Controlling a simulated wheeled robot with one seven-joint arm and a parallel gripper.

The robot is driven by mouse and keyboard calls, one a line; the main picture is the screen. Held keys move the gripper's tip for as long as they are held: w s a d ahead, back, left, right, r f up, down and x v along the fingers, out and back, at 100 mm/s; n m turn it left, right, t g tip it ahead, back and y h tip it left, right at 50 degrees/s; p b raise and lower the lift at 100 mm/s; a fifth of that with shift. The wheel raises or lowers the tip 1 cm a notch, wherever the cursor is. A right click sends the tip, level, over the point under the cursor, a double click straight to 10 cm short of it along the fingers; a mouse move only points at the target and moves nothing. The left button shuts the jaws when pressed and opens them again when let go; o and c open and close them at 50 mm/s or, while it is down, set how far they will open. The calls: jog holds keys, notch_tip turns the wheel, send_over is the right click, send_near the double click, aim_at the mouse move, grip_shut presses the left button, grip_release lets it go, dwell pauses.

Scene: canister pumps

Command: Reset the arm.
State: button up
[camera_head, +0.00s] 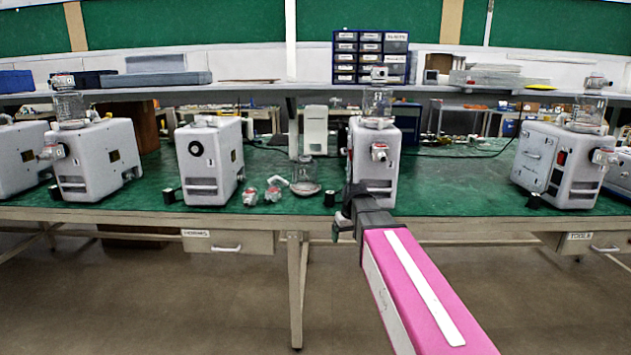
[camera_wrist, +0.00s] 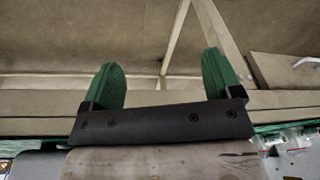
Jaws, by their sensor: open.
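My pink arm (camera_head: 415,290) reaches from the lower right toward the table edge in the head view. My gripper (camera_head: 340,225) is at its far end, just in front of the table's front edge and below a white pump unit (camera_head: 376,160). In the wrist view my gripper (camera_wrist: 162,88) shows two green fingers spread wide apart. Nothing is between them. Behind the fingers are the floor and the table's frame.
The green-topped table (camera_head: 300,208) carries several white pump units, such as one at the left (camera_head: 210,160) and one at the right (camera_head: 560,165). Small red-and-white fittings (camera_head: 262,197) and a glass jar (camera_head: 305,180) lie near the middle. Drawers (camera_head: 228,242) hang under the front edge.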

jog(key=s+d+f+m, duration=0.1)
jog(key=s+d+f, duration=0.3)
jog(key=s+f, duration=0.4)
jog(key=s+d+f+m+g+h, duration=0.1)
jog(key=s+d+f+m, duration=0.1)
jog(key=s+f, duration=0.6)
jog(key=shift+s+d+f+m, duration=0.3)
jog(key=shift+s+d+f, duration=0.1)
jog(key=shift+s+d, duration=0.55)
jog(key=shift+s+a, duration=0.1)
